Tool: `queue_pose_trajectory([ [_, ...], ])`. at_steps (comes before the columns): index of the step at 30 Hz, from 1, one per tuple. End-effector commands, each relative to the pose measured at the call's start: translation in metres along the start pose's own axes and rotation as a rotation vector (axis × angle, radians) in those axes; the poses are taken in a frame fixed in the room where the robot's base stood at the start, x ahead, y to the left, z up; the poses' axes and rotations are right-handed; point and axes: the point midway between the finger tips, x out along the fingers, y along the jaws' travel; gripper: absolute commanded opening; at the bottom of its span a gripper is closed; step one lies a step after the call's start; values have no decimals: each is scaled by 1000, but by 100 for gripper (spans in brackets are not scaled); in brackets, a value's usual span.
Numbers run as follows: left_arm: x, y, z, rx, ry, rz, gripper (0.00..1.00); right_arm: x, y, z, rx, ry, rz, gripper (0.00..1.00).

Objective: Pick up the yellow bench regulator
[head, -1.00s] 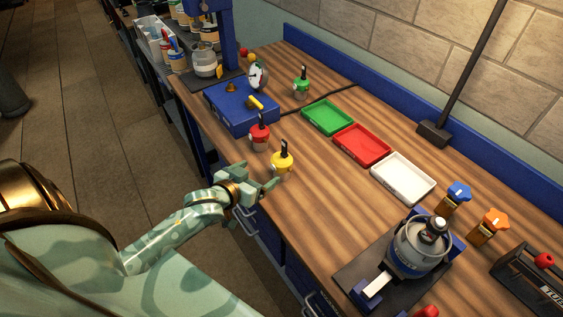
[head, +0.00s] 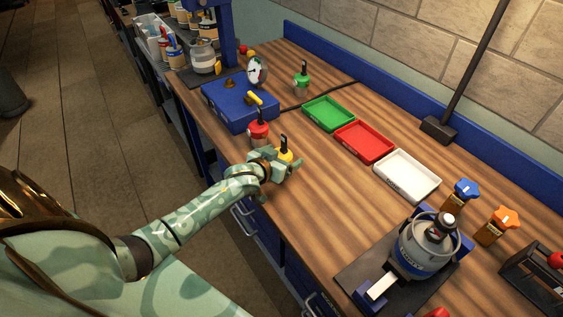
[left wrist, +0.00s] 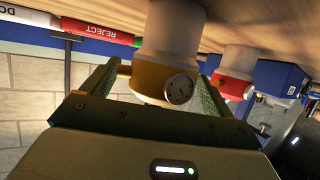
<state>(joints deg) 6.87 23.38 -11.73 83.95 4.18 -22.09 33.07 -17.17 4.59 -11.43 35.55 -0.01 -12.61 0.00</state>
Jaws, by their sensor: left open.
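The yellow bench regulator (head: 285,156) stands on the wooden bench near its front edge, with a black stem on top. My left gripper (head: 287,172) is at it in the head view and hides its lower part. In the left wrist view, the regulator's yellow body (left wrist: 150,82) with its round dial lies between the two fingers of my open left gripper (left wrist: 155,85). I cannot tell whether either finger touches it. My right gripper is in neither view.
A red regulator (head: 258,131) stands close behind the yellow one, beside a blue box (head: 235,108) with a gauge. A green regulator (head: 302,82) is farther back. Green (head: 328,112), red (head: 364,142) and white (head: 407,175) trays lie to the right. Bench between is clear.

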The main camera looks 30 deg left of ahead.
Motion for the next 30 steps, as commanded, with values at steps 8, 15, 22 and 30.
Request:
queue_pose_trajectory([
  [8, 0, 0, 0, 0, -1, 0, 31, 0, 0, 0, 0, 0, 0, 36],
  [15, -1, 0, 1, 0, -2, 0, 25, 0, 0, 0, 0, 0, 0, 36],
  [22, -5, 0, -9, 1, -2, 0, 25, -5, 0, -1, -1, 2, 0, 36],
  [30, -48, 8, -52, -2, 3, 3, 25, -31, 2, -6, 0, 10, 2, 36],
])
